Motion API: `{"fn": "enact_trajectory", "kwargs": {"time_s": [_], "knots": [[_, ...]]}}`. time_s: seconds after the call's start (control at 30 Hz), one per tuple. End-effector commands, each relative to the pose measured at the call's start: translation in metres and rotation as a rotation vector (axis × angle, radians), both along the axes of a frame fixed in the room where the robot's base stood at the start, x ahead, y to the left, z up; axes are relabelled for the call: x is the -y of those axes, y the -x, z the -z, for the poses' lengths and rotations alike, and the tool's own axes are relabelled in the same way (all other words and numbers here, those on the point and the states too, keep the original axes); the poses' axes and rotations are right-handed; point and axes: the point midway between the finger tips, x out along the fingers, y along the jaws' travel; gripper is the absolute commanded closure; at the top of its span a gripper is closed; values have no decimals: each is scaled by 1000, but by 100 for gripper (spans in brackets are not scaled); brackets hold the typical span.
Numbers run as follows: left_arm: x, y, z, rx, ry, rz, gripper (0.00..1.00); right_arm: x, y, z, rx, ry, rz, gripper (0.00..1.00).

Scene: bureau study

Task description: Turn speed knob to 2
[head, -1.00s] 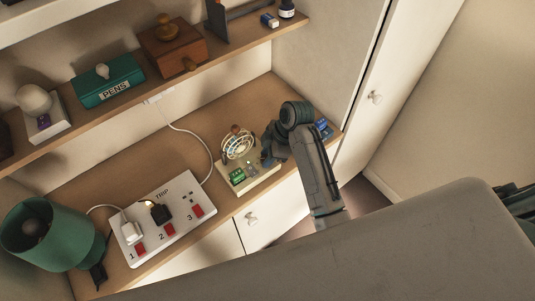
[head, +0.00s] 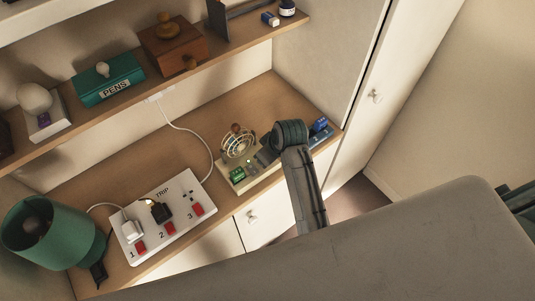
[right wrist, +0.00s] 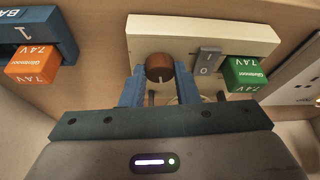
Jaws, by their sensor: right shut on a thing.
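The round brown speed knob (right wrist: 159,66) sits on the front of the cream fan base (right wrist: 200,30) in the right wrist view. A small pale mark shows at its lower edge; no numbers are readable around it. My right gripper (right wrist: 158,76) is shut on the knob, one blue finger at each side. In the head view the wire-caged fan (head: 238,144) stands on the desk, and my right gripper (head: 265,157) is at the right part of its base. The knob is hidden there by my arm. My left gripper is not in view.
A grey rocker switch (right wrist: 208,62) and a green battery (right wrist: 245,74) sit beside the knob. A blue holder with an orange battery (right wrist: 32,66) is on the other side. A power strip (head: 185,222) and green lamp (head: 45,235) stand left on the desk.

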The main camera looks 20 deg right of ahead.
Motion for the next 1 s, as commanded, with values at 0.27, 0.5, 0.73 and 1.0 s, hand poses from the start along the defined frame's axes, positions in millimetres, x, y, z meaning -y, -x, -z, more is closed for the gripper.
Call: {"fn": "enact_trajectory", "kwargs": {"time_s": [0.27,0.5,0.73,1.0], "knots": [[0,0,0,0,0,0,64,-1,0,-1,2,-2,116,95],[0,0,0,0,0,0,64,-1,0,-1,1,-2,150,95],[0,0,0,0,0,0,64,-1,0,-1,2,-1,152,95],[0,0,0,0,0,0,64,-1,0,0,2,-1,152,50]]}}
